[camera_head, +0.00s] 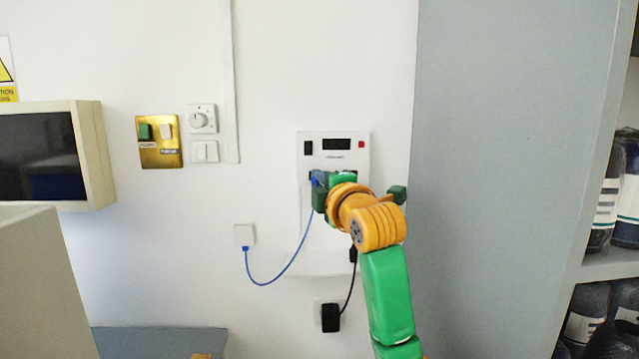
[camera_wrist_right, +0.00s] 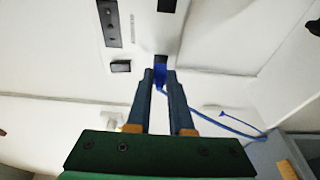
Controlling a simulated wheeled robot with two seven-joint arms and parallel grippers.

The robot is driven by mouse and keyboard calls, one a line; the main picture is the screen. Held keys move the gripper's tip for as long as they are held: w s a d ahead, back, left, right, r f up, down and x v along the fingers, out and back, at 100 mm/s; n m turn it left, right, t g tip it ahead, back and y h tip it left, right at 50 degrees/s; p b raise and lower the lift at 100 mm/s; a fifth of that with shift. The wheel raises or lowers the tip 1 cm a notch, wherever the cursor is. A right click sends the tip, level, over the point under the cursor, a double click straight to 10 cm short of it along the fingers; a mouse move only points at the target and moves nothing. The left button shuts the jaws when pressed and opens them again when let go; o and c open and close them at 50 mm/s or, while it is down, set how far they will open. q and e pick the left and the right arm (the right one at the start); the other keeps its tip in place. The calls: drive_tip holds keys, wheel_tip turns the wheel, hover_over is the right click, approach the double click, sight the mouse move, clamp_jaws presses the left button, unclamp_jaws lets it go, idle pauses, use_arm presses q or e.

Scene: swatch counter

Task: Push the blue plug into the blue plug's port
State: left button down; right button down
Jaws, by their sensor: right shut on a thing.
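The blue plug (camera_wrist_right: 159,78) is between the fingertips of my right gripper (camera_wrist_right: 160,84), which is shut on it. In the wrist view its front end meets a dark port opening (camera_wrist_right: 162,59) in the white panel. I cannot tell how far in it sits. In the head view my right gripper (camera_head: 322,190) is against the lower part of the white wall unit (camera_head: 309,137), hiding most of the port area. A bit of the blue plug (camera_head: 316,177) shows there. Its blue cable (camera_head: 285,272) hangs to a white wall box (camera_head: 244,235). My left gripper is not in view.
A black plug with a cable (camera_head: 331,317) is below the unit. A brass switch plate (camera_head: 159,142), a white dial (camera_head: 202,118) and a screen (camera_head: 40,155) are to the left. A grey panel (camera_head: 500,150) stands close on the right.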

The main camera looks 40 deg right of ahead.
drive_tip(key=shift+p, duration=0.4)
idle(0.6)
drive_tip(key=shift+w+d+p, duration=0.25)
drive_tip(key=shift+w+p, duration=0.15)
drive_tip(key=shift+w, duration=0.1)
idle(0.3)
drive_tip(key=c, duration=0.7)
unclamp_jaws()
drive_tip(key=b+v, duration=0.3)
drive_tip(key=v, duration=0.4)
drive_tip(key=shift+b, duration=0.3)
